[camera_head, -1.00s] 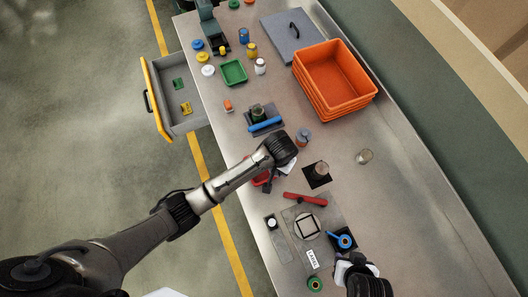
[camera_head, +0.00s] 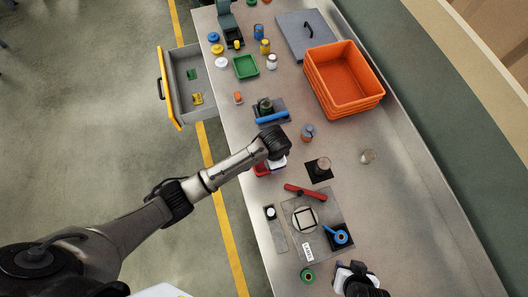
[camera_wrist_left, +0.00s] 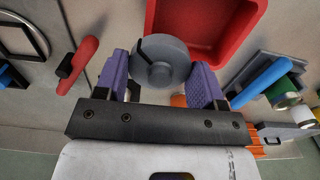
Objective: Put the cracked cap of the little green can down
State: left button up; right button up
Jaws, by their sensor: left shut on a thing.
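A grey round cap (camera_wrist_left: 162,62) with a dark crack at its rim sits between the purple finger pads of my left gripper (camera_wrist_left: 165,85) in the left wrist view. The gripper is shut on it. Behind the cap in that view is the red tray (camera_wrist_left: 225,45). In the head view my left gripper (camera_head: 277,163) is over the red tray (camera_head: 260,169), hiding much of it; the cap is hidden there. A little green can (camera_head: 265,104) stands by a blue-handled fixture. My right gripper (camera_head: 352,272) is at the bottom, fingers unclear.
A red-handled tool (camera_head: 305,192) and a grey plate (camera_head: 325,212) lie right of the left gripper. Orange bins (camera_head: 345,80) and an open drawer (camera_head: 185,90) are farther off. The bench's right strip is mostly clear.

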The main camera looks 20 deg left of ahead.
pick_arm(q)
jog(key=a+f, duration=0.1)
jog(key=w+a, duration=0.1)
jog(key=a+f, duration=0.1)
jog(key=a, duration=0.1)
jog(key=shift+w+f, duration=0.3)
jog(key=shift+f, duration=0.05)
notch_tip(320, 180, down, 4)
jog(key=shift+r, duration=0.25)
jog(key=shift+f, duration=0.25)
jog(key=shift+f, duration=0.3)
jog(key=o, duration=0.7)
jog(key=shift+o, duration=0.2)
jog(key=shift+r, duration=0.1)
jog(key=shift+r, duration=0.35)
notch_tip(320, 180, up, 12)
jog(key=shift+p, duration=0.35)
